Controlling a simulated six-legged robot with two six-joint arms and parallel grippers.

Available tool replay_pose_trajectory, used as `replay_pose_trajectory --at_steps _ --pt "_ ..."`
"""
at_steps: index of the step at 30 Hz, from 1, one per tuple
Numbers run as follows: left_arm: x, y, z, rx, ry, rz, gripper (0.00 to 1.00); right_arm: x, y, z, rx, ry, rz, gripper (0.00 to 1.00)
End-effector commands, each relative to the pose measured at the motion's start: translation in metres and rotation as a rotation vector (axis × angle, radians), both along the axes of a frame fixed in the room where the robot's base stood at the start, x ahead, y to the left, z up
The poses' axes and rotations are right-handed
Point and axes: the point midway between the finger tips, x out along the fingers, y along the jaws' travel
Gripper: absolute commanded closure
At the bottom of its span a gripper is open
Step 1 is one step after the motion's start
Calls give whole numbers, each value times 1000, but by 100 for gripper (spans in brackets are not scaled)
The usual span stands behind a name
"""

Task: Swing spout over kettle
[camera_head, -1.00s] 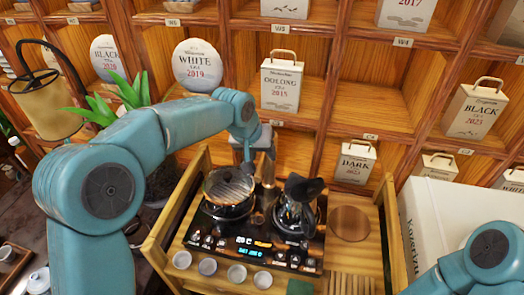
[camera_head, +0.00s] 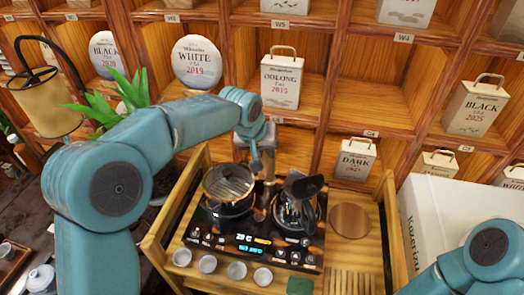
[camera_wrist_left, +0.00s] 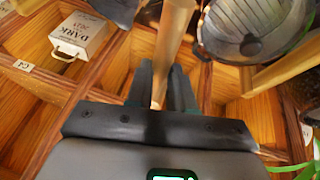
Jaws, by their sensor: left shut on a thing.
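A slim tan spout post (camera_head: 269,168) stands at the back of the tea stove, between the two vessels; it also shows in the wrist view (camera_wrist_left: 174,40). My left gripper (camera_wrist_left: 164,88) is shut on this spout, with a dark finger on each side of it. In the head view my left gripper (camera_head: 257,160) is small and partly hidden. A kettle (camera_head: 296,212) with a dark raised top stands on the right of the stove. A round glass pot (camera_head: 228,188) stands on the left; it also shows in the wrist view (camera_wrist_left: 250,30). My right gripper is out of view.
Several small cups (camera_head: 208,264) line the stove's front edge. A round wooden disc (camera_head: 350,221) lies right of the kettle. Wooden shelves (camera_head: 372,100) with tea tins close off the back. A white box (camera_head: 455,220) stands at the right.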

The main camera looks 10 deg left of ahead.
Motion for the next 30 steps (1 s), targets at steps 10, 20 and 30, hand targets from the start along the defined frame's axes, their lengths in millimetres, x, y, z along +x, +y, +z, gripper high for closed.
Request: replay_pose_trajectory --at_steps 10,20,30 --pt "4 -25 -2 -1 -5 258 100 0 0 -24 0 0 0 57" --pt "14 -47 1 0 -4 518 100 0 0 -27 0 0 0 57" --pt "22 -58 2 -2 -4 679 100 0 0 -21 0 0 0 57"
